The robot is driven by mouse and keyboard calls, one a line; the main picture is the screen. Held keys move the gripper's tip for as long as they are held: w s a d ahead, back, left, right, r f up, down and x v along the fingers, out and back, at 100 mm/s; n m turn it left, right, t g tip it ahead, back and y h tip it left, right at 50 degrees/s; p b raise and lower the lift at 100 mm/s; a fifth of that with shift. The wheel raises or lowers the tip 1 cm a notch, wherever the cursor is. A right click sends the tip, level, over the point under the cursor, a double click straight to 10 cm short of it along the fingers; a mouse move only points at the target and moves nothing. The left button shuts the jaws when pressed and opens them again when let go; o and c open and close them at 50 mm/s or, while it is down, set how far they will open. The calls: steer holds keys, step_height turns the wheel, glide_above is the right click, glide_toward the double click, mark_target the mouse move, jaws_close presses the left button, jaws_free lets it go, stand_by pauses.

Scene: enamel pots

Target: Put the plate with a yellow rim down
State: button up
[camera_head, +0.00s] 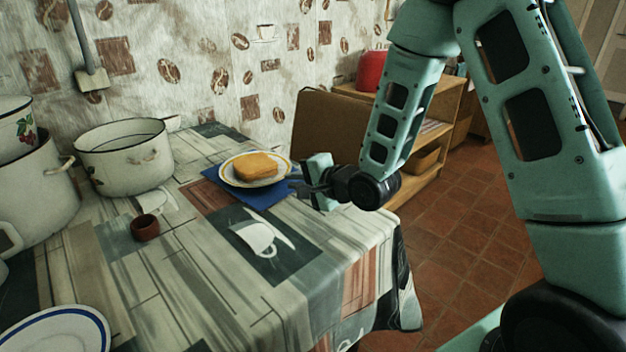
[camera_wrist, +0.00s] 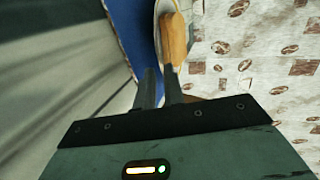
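The plate with a yellow rim (camera_head: 228,178) is white and carries a slice of toast (camera_head: 256,165). It looks level, over a blue mat (camera_head: 262,199) on the table; I cannot tell whether it touches the mat. My gripper (camera_head: 294,184) is at the plate's right edge, its fingers close together on the rim. In the wrist view the plate (camera_wrist: 157,32) shows almost edge-on, with the toast (camera_wrist: 174,38) on it and the blue mat (camera_wrist: 133,35) to its left. The fingers (camera_wrist: 160,88) hide part of the rim.
A white enamel pot (camera_head: 125,165), another pot (camera_head: 38,190) and a small brown cup (camera_head: 145,227) stand on the left. A blue-rimmed plate (camera_head: 55,330) lies at the front left. The table's middle (camera_head: 215,270) is clear. A chair back (camera_head: 325,130) stands behind my gripper.

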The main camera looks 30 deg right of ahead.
steer(key=v, duration=0.2)
steer(key=p+v, duration=0.1)
steer(key=v, duration=0.1)
steer(key=shift+s+r, duration=0.25)
steer(key=shift+r, duration=0.1)
steer(key=shift+p, duration=0.8)
steer(key=shift+d+p, duration=0.1)
steer(key=shift+p, duration=0.45)
steer(key=shift+s+d+r+p, duration=0.15)
steer(key=shift+s+r+p, duration=0.05)
steer(key=shift+p, duration=1.05)
steer(key=shift+s+p, duration=0.1)
steer(key=shift+p, duration=0.5)
steer(key=s+p, duration=0.1)
steer(key=p, duration=0.2)
steer(key=shift+d, duration=0.15)
steer(key=shift+p, duration=0.3)
steer(key=shift+s, duration=0.1)
